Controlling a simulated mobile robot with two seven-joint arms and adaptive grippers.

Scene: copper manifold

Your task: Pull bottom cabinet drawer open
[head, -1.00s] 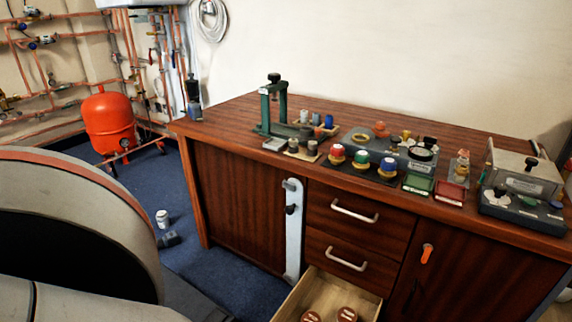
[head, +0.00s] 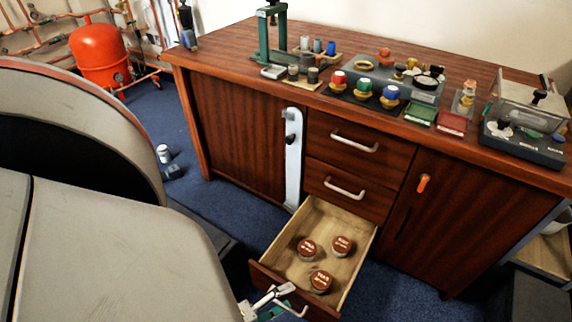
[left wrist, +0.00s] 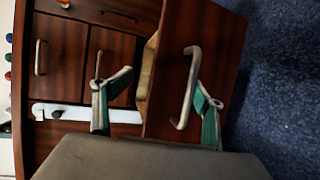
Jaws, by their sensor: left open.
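The bottom drawer (head: 318,218) of the wooden cabinet stands pulled out, with several round brown-lidded items (head: 306,248) inside. Its brown front (head: 262,280) faces the lower left in the head view. My left gripper (head: 268,302) is at the outside of that front, partly cut off by the picture edge. I cannot tell whether a finger touches the handle. My right gripper is in neither view.
Two closed drawers (head: 355,140) sit above the open one. A pale upright bar (head: 292,165) is on the cabinet left of them.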

